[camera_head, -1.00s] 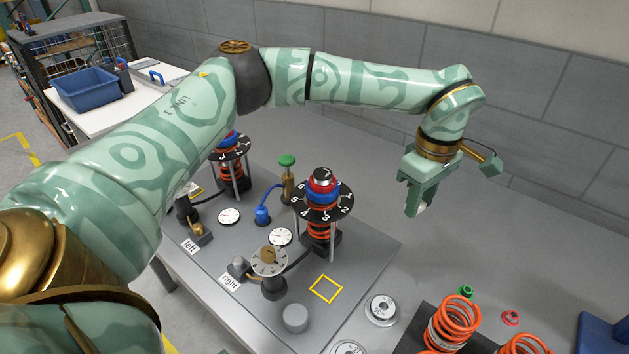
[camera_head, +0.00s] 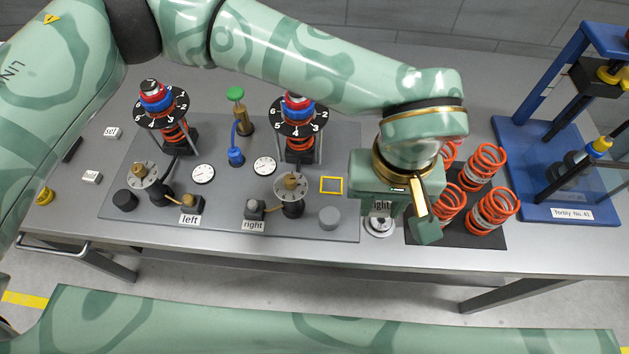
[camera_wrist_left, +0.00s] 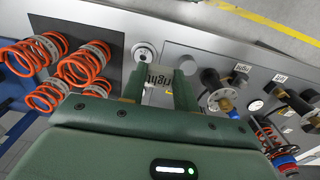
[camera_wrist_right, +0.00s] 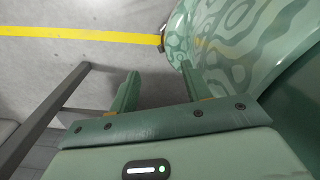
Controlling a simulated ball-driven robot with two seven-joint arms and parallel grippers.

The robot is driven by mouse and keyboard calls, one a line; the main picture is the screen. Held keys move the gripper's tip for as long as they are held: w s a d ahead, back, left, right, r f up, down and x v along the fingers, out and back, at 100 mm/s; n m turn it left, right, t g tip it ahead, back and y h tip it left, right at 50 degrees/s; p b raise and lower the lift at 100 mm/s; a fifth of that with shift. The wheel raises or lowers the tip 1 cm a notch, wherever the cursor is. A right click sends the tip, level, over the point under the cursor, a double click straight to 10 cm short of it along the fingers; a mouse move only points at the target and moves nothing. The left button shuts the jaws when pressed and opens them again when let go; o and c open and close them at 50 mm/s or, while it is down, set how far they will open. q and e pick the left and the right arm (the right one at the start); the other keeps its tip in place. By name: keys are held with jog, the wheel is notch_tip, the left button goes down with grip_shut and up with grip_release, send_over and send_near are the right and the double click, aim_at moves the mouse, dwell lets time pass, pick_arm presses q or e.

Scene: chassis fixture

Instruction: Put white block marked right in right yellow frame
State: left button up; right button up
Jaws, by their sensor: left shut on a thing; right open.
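My left gripper (camera_head: 393,212) is shut on the white block marked right (camera_head: 381,206). Part of its lettering shows beside the fingers, and the block also shows between the fingertips in the left wrist view (camera_wrist_left: 157,79). The gripper hangs to the right of the right yellow frame (camera_head: 331,185), a thin empty outline on the grey plate. The block is apart from the frame; its height above the table is hard to tell. My right gripper (camera_wrist_right: 160,88) is open and empty over the floor, away from the table.
A grey cylinder (camera_head: 329,218) stands just in front of the frame, and the right spring tower (camera_head: 299,145) stands behind it. A round metal disc (camera_head: 379,227) lies under the left gripper. Orange springs (camera_head: 492,207) stand on a dark mat to the right.

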pick_arm(q)
jog(key=w+a+f, duration=0.5)
jog(key=w, duration=0.3)
send_over(331, 188)
jog(key=f, duration=0.4)
jog(key=shift+s+d+b, duration=0.3)
jog(key=f, duration=0.3)
jog(key=shift+w+a+f, duration=0.2)
jog(key=shift+w+a, duration=0.1)
jog(key=shift+f, duration=0.25)
pick_arm(e)
jog(key=shift+a+f, duration=0.1)
jog(key=shift+f, duration=0.45)
